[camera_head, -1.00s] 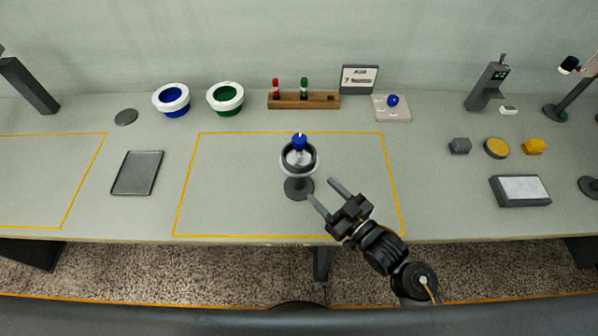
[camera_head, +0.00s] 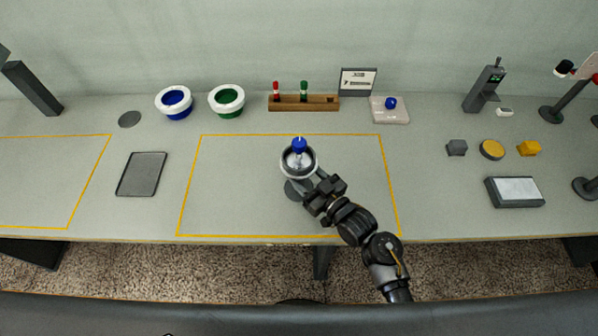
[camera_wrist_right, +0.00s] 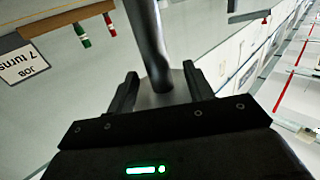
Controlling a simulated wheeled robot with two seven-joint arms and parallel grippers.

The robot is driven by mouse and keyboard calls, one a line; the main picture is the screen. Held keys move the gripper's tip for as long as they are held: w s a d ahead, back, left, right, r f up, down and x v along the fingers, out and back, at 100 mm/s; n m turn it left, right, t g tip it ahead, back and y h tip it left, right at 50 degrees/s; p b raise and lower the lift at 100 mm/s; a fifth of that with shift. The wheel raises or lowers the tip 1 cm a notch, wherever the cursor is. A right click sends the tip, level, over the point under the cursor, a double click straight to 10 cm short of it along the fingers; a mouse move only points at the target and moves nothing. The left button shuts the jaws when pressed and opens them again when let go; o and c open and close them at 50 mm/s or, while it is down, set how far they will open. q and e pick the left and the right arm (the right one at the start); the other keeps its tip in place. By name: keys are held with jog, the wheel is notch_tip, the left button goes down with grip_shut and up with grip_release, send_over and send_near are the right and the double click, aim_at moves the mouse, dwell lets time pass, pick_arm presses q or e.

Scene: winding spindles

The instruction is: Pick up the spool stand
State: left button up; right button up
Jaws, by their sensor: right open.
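The spool stand (camera_head: 287,164) stands upright inside the yellow-outlined area, with a dark round base, a ring-shaped top and a blue-topped spindle (camera_head: 299,146) in it. My right gripper (camera_head: 312,188) is at the stand's stem, just below the ring, coming from the lower right. In the right wrist view the grey stem (camera_wrist_right: 150,45) runs between the two open fingers (camera_wrist_right: 162,85), with gaps on both sides. The gripper partly hides the stem and base in the head view. My left gripper is not in view.
A wooden rack (camera_head: 322,103) with red and green spindles stands behind, beside a job sign (camera_head: 358,81). Blue (camera_head: 174,101) and green (camera_head: 227,100) spools sit at the back left. A dark tray (camera_head: 142,174) lies left. The marked area around the stand is otherwise clear.

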jog(key=shift+x, duration=1.4)
jog(key=shift+c, duration=0.4)
grip_shut()
